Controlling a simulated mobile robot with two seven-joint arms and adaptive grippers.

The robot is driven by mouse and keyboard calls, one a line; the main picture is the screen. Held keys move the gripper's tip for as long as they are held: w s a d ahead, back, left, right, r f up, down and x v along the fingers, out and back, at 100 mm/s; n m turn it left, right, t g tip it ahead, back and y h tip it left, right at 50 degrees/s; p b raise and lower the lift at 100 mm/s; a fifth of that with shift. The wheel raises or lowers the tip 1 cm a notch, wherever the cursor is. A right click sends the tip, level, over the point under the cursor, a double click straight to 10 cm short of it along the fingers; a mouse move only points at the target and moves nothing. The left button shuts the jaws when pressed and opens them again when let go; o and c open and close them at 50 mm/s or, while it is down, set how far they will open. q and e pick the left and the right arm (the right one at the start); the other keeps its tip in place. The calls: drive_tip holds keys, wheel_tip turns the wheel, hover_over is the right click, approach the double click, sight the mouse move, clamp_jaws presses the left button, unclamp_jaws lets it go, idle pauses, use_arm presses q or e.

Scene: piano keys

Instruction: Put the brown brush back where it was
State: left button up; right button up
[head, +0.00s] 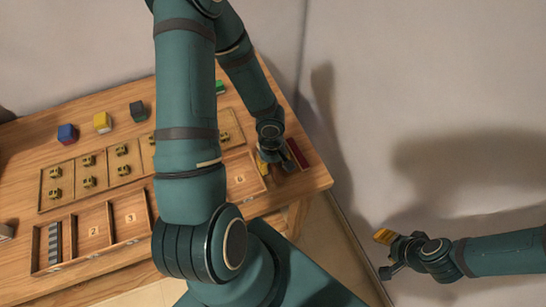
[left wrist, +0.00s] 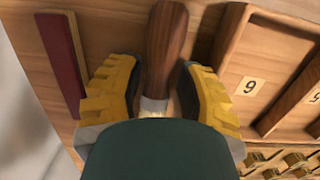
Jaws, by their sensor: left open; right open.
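The brown brush (left wrist: 166,45) has a wooden handle and a pale metal collar. It lies on the table between the two yellow fingertips of my left gripper (left wrist: 157,92) in the left wrist view. In the head view my left gripper (head: 272,163) is at the table's right end, by the numbered tray (head: 244,199), and largely hides the brush. My right gripper (head: 386,252) is open and empty, off the table at the right.
A dark red bar (head: 298,153) lies just right of the left gripper. Several coloured blocks, including a yellow one (head: 102,122), stand at the back. A wooden board (head: 70,203) holds small yellowish pieces. My arm hides the table's middle.

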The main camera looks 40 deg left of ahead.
use_arm(q)
wheel_tip(320, 180, up, 12)
drive_tip(key=a+p, duration=0.1)
drive_tip(key=p, duration=0.3)
drive_tip(key=shift+w+p, duration=0.25)
drive_tip(key=shift+p, duration=0.15)
drive_tip(key=d+f+m+t+h, duration=0.1)
drive_tip(key=d+f+m, duration=0.2)
drive_tip(key=d, duration=0.6)
drive_tip(key=d+f+m+t+h, duration=0.1)
drive_tip(key=d+f+m, duration=0.3)
drive_tip(key=d+m, duration=0.3)
drive_tip(key=w+d, duration=0.1)
drive_tip(key=d, duration=0.2)
drive_tip(key=shift+f+m+t+h, duration=0.15)
drive_tip(key=shift+m+t+h, duration=0.15)
drive_tip(key=shift+t+h, duration=0.1)
